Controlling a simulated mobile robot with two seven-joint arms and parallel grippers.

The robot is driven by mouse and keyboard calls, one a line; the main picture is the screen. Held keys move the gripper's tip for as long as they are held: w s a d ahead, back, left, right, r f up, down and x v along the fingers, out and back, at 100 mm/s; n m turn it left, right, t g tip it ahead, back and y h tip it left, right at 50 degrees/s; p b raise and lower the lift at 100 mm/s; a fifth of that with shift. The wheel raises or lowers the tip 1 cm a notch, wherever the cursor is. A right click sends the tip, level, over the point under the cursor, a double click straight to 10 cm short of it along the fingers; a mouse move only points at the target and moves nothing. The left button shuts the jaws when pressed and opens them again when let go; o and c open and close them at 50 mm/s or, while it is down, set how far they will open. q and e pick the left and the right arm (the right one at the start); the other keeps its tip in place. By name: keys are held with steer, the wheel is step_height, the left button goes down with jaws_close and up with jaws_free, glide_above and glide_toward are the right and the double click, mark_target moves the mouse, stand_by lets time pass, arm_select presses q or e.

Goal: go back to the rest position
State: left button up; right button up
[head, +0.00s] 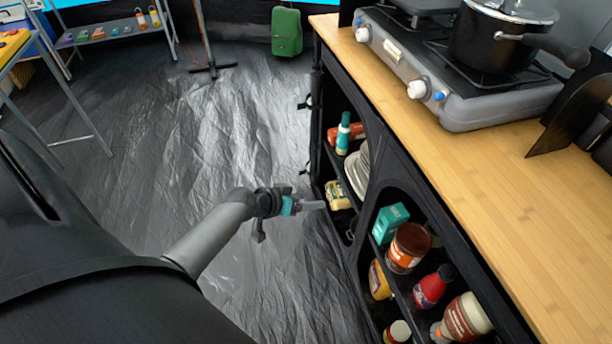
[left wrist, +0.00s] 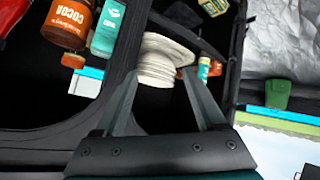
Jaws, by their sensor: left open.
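My left gripper (head: 318,205) is open, in front of the side shelves of the black kitchen unit (head: 385,145). In the left wrist view its two fingers (left wrist: 162,82) stand wide apart, with a stack of pale plates (left wrist: 163,62) showing beyond and between them. The plates also show in the head view (head: 358,172), on a shelf past the gripper. Nothing is held between the fingers. My right gripper is not in view.
A yellow can (head: 338,195) sits on the shelf near my left gripper. Jars and bottles, including a red bottle (head: 434,287), fill the nearer shelves. Above are a wooden counter (head: 490,170) and a stove (head: 465,100). The dark crinkled floor (head: 225,120) left of the unit is clear.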

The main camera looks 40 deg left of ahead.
arm_select(q)
steer(key=shift+s+f, duration=0.1)
steer(key=shift+f, duration=0.05)
stand_by(0.4)
steer(key=s+d+f+g+y+p, duration=0.25)
steer(key=s+f+g, duration=0.25)
steer(key=s+f, duration=1)
steer(key=s+d+f+m+g+p, duration=0.1)
steer(key=s+f, duration=0.2)
steer(key=s, duration=0.5)
steer(key=s+d+f+m+g, duration=0.1)
steer(key=s+d+f+m, duration=0.1)
steer(key=s, duration=0.7)
steer(key=shift+s+d+f+g+y+p, duration=0.25)
steer(key=shift+d+f+g+y+p, duration=0.15)
steer(key=shift+f, duration=0.2)
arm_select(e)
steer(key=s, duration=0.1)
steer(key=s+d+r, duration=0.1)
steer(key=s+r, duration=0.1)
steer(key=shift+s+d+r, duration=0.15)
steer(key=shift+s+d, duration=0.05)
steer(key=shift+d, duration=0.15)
arm_select(q)
steer(key=shift+w+a, duration=0.1)
steer(key=shift+c, duration=0.4)
